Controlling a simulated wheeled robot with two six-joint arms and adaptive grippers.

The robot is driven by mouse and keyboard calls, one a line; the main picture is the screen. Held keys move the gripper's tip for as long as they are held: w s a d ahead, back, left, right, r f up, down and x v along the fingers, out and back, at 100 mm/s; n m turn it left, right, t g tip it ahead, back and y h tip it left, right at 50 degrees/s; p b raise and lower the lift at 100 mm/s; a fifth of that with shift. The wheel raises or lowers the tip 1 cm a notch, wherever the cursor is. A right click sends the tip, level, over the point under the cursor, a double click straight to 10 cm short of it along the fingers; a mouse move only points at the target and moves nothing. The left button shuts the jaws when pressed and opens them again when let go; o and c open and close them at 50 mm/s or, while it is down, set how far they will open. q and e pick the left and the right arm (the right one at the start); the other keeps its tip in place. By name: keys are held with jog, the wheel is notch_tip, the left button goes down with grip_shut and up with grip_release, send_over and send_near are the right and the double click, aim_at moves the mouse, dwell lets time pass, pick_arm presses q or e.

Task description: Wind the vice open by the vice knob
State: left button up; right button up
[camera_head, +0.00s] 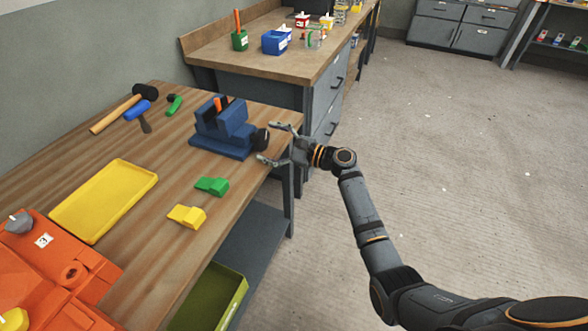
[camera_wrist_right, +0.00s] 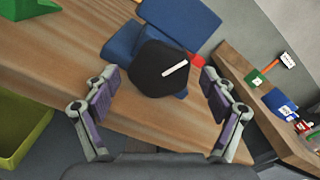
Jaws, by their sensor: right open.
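The blue vice (camera_head: 222,128) stands on the wooden workbench near its far right end, with something orange and dark between its jaws. Its black vice knob (camera_head: 262,139) faces right, toward my right gripper. In the right wrist view the knob (camera_wrist_right: 160,69) is a black many-sided disc with a white line across its face, and the blue vice body (camera_wrist_right: 180,20) is behind it. My right gripper (camera_head: 270,143) is open, its fingers (camera_wrist_right: 160,100) spread to either side of the knob. I see a gap between each finger and the knob. My left gripper is not in view.
A yellow tray (camera_head: 104,199), a hammer (camera_head: 123,108), a green block (camera_head: 212,186) and a yellow block (camera_head: 187,216) lie on the workbench (camera_head: 150,262). Orange moulds (camera_head: 40,265) sit at the near left. A second bench (camera_head: 290,62) stands behind. The floor at right is clear.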

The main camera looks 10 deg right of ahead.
jog(key=m+p, duration=0.1)
jog(key=p, duration=0.1)
jog(key=m+p, duration=0.1)
jog(key=m, duration=0.1)
jog(key=shift+r+p, duration=0.35)
jog(key=shift+r, duration=0.05)
jog(key=shift+s+d+f+m, duration=0.35)
jog(key=shift+d+f+m, duration=0.15)
jog(key=shift+f+m, duration=0.15)
jog(key=b+v, duration=0.2)
jog(key=v, duration=0.8)
jog(key=s+d+f+n+g+h+p, duration=0.1)
jog(key=s+d+f+h, duration=0.1)
jog(key=f, duration=0.7)
jog(key=s+d+f+n+g+h+p, duration=0.1)
jog(key=s+d+f+n+h, duration=0.1)
jog(key=f, duration=0.8)
jog(key=s+d+f+n+h+p, duration=0.1)
jog(key=s+d+f+h, duration=0.2)
jog(key=f, duration=0.7)
jog(key=shift+s+n+g+h, duration=0.35)
jog(key=shift+g+h, duration=0.05)
jog(key=shift+h, duration=0.6)
jog(key=shift+f, duration=0.1)
